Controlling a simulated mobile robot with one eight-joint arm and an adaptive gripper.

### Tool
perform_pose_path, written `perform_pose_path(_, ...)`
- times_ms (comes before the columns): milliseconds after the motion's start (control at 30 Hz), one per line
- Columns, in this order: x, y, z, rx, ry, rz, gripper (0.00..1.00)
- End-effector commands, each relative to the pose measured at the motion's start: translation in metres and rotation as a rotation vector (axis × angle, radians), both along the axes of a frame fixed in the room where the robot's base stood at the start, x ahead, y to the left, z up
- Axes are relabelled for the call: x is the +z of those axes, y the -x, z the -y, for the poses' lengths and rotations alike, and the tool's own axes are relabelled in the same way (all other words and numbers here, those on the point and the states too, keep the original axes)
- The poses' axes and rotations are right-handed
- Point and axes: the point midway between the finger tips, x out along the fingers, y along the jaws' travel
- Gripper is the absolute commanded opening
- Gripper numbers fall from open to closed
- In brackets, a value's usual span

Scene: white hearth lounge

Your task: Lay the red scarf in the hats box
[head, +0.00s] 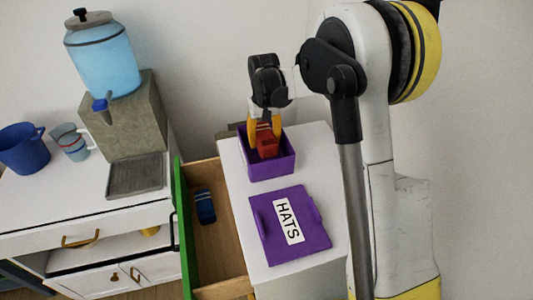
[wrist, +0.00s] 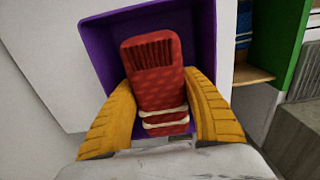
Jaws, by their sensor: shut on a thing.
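The red scarf (head: 267,146) is a folded bundle with a ribbed end and pale stripes. It also shows in the wrist view (wrist: 155,85), between the yellow fingers. My gripper (head: 265,135) points down into the open purple hats box (head: 268,171) and is shut on the scarf. In the wrist view, the box's walls (wrist: 98,45) surround the far part of the scarf. I cannot tell whether the scarf touches the box floor. The purple lid (head: 265,237) marked HATS lies flat in front of the box on the white top.
An open drawer (head: 222,243) with a green side sits left of the white top (head: 233,172) and holds a dark blue folded item (head: 205,206). Further left are a water dispenser (head: 105,55), a blue pot (head: 22,148) and cups (head: 72,143).

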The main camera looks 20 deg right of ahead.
Motion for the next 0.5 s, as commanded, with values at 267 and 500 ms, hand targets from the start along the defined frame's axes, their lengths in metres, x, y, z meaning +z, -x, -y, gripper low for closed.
perform_pose_path(267, -0.040, 0.000, 0.000, 0.000, 0.000, 0.000, 0.21)
perform_pose_path(500, -0.057, 0.000, 0.000, 0.000, 0.000, 0.000, 0.21)
